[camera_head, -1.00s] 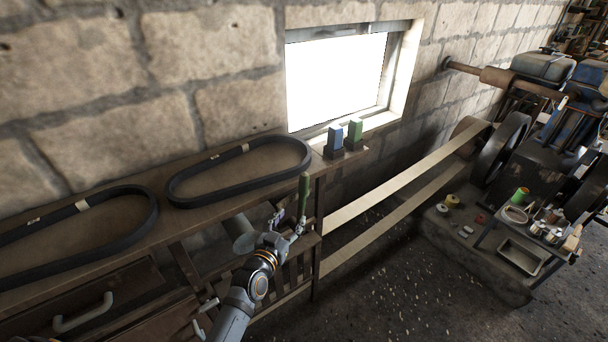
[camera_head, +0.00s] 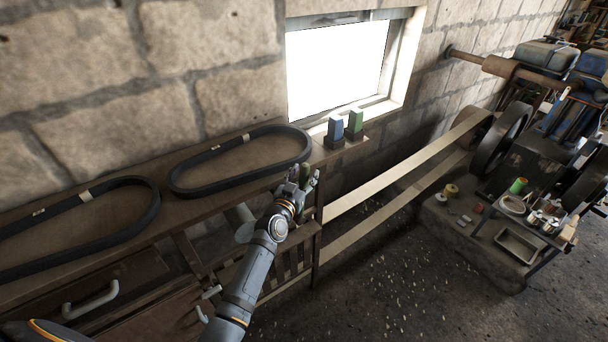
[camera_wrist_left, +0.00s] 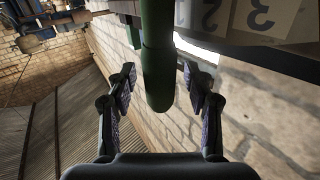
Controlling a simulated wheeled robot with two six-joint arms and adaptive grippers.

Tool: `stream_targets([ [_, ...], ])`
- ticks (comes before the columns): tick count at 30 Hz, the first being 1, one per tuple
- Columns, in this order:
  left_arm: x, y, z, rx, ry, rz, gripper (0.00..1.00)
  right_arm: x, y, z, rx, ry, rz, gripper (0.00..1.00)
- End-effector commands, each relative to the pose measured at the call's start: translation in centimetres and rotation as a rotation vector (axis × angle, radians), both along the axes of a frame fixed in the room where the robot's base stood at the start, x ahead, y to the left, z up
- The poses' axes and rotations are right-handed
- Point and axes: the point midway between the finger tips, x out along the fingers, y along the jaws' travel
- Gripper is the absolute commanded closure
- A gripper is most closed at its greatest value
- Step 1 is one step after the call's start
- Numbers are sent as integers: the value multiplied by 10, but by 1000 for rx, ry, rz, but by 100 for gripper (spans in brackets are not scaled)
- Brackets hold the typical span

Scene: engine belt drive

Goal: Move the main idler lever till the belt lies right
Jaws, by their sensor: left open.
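The lever's green handle (camera_head: 304,172) stands upright at the right end of the bench. My left gripper (camera_head: 303,181) is open, with its fingers around the handle's upper part. In the left wrist view, the green handle (camera_wrist_left: 157,70) hangs between the two spread fingers (camera_wrist_left: 160,88), with a gap on each side. The lever's lower part is hidden behind the gripper and bench. The tan belt (camera_head: 400,174) runs in two strands from the bench's right end to the pulley (camera_head: 474,124) on the engine. My right gripper is out of view.
Two black spare belts (camera_head: 240,160) lie on the bench. A number plate (camera_wrist_left: 262,18) is close by in the wrist view.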

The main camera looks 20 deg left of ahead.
Motion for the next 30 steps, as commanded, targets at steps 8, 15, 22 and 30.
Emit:
stream_targets([
  [8, 1, 0, 0, 0, 0, 0, 53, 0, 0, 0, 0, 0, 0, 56],
  [15, 1, 0, 0, 0, 0, 0, 86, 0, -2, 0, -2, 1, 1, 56],
  [22, 0, 0, 0, 0, 0, 0, 100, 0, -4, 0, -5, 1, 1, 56],
  [30, -4, 4, -8, -15, -22, 2, 100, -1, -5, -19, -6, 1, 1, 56],
])
